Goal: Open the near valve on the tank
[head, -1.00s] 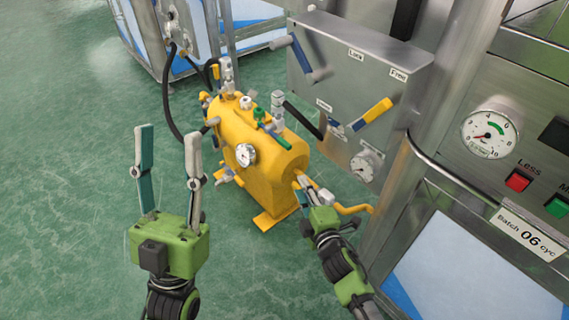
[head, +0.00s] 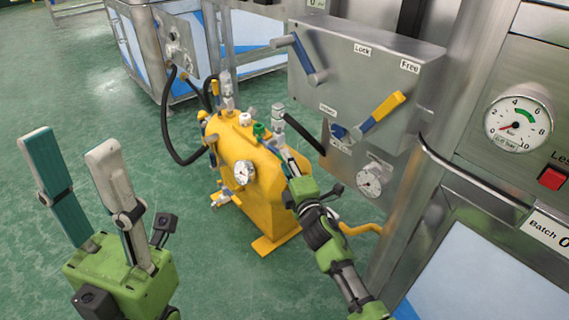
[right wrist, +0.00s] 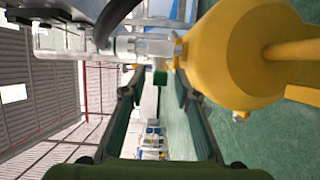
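The yellow tank (head: 268,195) stands on the green floor in the middle of the head view, with a round gauge (head: 243,172) on its near end. On its top are a green valve part (head: 259,131) and a clear-metal fitting (head: 278,120). My right gripper (head: 279,148) is at the tank's top, beside the green part, and hides some of it. In the right wrist view its two fingers are apart, with a small green handle (right wrist: 160,78) seen between their tips; contact cannot be told. My left gripper (head: 72,145) is open and empty, left of the tank.
A steel panel (head: 350,65) with a blue lever and a yellow-blue lever (head: 382,115) stands behind and right of the tank. A steel cabinet with a gauge (head: 518,118) and red button is at the right. Black hoses (head: 172,140) run behind the tank. Floor at left is free.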

